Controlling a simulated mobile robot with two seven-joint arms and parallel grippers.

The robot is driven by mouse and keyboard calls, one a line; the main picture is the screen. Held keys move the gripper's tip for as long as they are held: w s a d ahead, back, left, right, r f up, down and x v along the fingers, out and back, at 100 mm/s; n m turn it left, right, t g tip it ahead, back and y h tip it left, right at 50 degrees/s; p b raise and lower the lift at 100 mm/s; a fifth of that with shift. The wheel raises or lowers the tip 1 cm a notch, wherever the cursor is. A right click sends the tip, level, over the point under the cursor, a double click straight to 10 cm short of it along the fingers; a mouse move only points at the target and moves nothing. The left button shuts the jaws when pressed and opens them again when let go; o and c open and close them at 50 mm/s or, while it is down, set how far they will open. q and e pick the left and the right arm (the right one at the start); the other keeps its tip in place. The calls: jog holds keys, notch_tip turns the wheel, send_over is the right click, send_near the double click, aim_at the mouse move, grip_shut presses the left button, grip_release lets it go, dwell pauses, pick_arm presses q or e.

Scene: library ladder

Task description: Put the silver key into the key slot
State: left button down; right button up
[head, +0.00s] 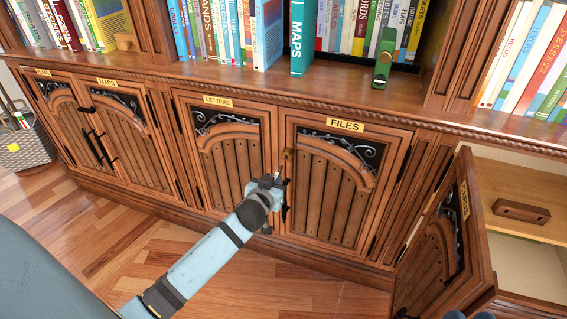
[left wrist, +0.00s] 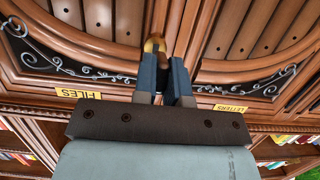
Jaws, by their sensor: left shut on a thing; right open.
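My left gripper (head: 272,181) is in front of the two middle cabinet doors, near the edge where they meet. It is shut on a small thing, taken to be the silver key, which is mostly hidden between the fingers. In the left wrist view the blue fingers (left wrist: 166,82) are close together. A round brass piece (left wrist: 153,45), apparently the key slot, is just beyond their tips. It also shows in the head view (head: 288,154) on the FILES door, slightly above the gripper. Any contact cannot be told. Two blue tips of my right gripper (head: 470,315) show apart at the bottom edge.
The FILES door (head: 327,190) and LETTERS door (head: 222,155) are closed. A cabinet door (head: 445,250) at the right stands open, with a shelf (head: 510,190) behind it. Bookshelves run above. A woven basket (head: 25,145) stands at the far left.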

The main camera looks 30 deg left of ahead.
pick_arm(q)
jog(key=s+d+f+p, duration=0.1)
jog(key=s+d, duration=0.1)
jog(key=s, duration=0.7)
jog(key=shift+s+d, duration=0.15)
jog(key=shift+s, duration=0.05)
